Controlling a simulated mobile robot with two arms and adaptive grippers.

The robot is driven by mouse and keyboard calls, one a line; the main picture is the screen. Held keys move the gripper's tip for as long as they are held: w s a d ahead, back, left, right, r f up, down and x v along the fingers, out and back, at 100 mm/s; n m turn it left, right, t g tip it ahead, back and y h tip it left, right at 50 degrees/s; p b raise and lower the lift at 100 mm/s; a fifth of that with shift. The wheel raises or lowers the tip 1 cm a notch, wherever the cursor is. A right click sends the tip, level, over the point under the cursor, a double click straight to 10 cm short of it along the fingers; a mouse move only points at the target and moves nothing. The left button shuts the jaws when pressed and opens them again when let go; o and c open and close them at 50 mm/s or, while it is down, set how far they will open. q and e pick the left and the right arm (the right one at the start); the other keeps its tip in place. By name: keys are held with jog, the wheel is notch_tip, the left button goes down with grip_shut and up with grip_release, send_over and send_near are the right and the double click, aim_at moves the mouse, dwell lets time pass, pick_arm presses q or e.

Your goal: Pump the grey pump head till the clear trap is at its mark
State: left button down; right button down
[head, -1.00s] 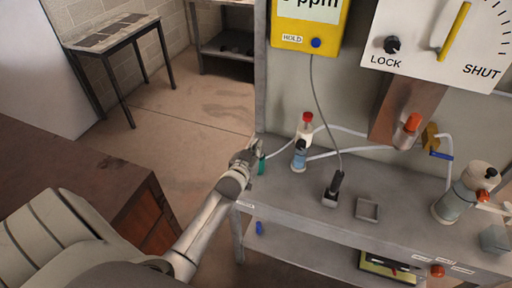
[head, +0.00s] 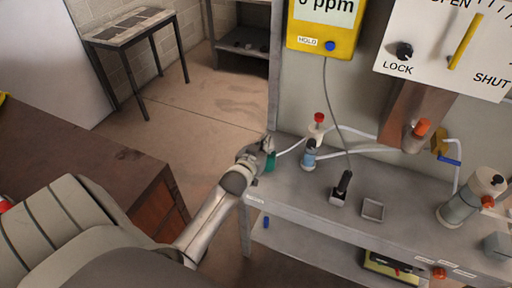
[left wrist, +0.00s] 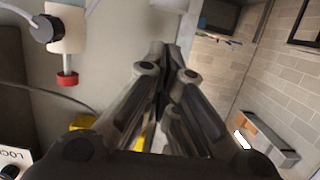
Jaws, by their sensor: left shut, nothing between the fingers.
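My left gripper (head: 266,147) is shut and empty at the left end of the grey bench, beside a small teal item (head: 270,161). To its right stands a small bluish bottle with a dark grey top (head: 309,155), perhaps the pump. Behind that is a pale fitting with a red cap (head: 318,127); the red cap also shows in the left wrist view (left wrist: 67,79). A clear jar with a pale lid (head: 459,209) stands at the bench's right; I cannot tell which vessel is the trap. No level mark is readable. My right gripper is not in view.
A black-handled device (head: 341,190) and a small square tray (head: 373,209) stand in front. A yellow meter (head: 319,43) hangs behind. A brown cabinet (head: 90,160) is at left, with open floor between.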

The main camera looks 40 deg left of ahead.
pick_arm(q)
jog(key=b+v, duration=0.1)
jog(key=v, duration=0.5)
jog(key=shift+s, duration=0.2)
dwell(1.0)
notch_tip(320, 180, up, 2)
jog(key=b, duration=0.2)
jog(key=shift+r+b, duration=0.2)
jog(key=shift+b, duration=0.15)
jog(key=shift+w, duration=0.1)
